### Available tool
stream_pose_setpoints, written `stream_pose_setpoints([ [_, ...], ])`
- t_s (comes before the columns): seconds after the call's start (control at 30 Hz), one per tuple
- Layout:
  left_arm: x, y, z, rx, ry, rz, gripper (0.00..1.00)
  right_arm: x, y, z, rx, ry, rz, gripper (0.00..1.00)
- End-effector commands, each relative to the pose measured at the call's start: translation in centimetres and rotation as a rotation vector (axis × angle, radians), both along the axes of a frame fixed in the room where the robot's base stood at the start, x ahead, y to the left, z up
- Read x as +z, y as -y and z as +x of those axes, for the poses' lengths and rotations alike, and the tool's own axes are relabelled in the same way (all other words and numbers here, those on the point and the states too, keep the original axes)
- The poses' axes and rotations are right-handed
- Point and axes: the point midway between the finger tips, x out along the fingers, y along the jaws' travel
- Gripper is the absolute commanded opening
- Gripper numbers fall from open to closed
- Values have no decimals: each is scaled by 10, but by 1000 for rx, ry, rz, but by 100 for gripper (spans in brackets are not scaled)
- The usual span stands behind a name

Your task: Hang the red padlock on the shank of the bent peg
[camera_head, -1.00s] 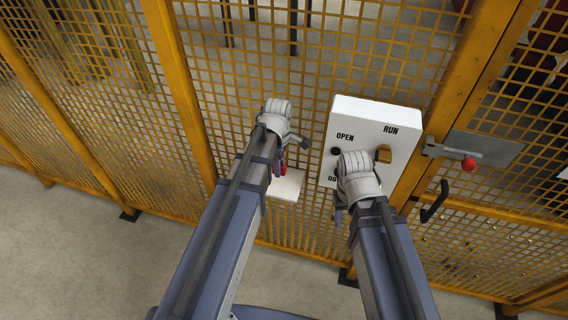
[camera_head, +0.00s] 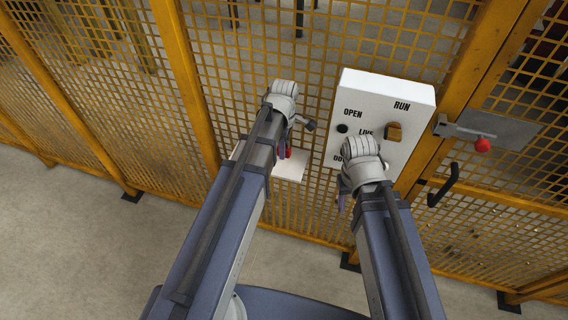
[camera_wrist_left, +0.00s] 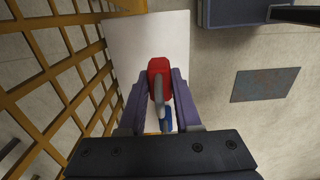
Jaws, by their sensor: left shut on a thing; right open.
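The red padlock (camera_wrist_left: 160,70) is between the fingers of my left gripper (camera_wrist_left: 158,85) in the left wrist view, its grey shackle towards the camera. In the head view only a bit of the red padlock (camera_head: 289,153) shows beside my left gripper (camera_head: 285,147), near a white shelf (camera_head: 290,168). My right gripper (camera_head: 342,203) is open in front of the control box; its fingers are mostly hidden by its wrist. I cannot pick out the bent peg with certainty.
A white control box (camera_head: 412,95) hangs on the yellow mesh fence. A gate latch with a red knob (camera_head: 483,145) and a black bent handle (camera_head: 443,187) are to the right. A blue object (camera_wrist_left: 166,120) shows below the padlock in the wrist view.

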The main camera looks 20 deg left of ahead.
Motion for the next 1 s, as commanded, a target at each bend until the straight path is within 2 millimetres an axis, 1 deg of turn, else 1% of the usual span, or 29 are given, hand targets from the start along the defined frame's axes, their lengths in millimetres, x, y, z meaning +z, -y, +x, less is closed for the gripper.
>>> stream_pose_setpoints([
  [0.03, -5, 0, 0, 0, 0, 0, 0, -5, 0, 0, 0, 0, 0, 50],
  [0.17, -3, 0, 0, 0, 0, 0, 0, -3, 0, 0, 0, 0, 0, 50],
  [0.27, -9, 0, 0, 0, 0, 0, 0, -9, 0, 0, -1, 0, 0, 50],
  [0.37, -20, 0, 0, 0, 0, 0, 0, -20, 0, 0, -1, 0, 0, 50],
  [0.5, -40, 0, 0, 0, 0, 0, 0, -40, 0, 0, -2, 0, 0, 50],
  [0.6, -50, 0, 0, 0, 0, 0, 0, -50, 0, 0, -2, 0, 0, 50],
  [0.9, -48, 0, 0, 0, 0, 0, 0, -48, 0, 0, -2, 0, 0, 50],
  [1.0, -51, 0, 0, 0, 0, 0, 0, -51, 0, 0, -2, 0, 0, 50],
])
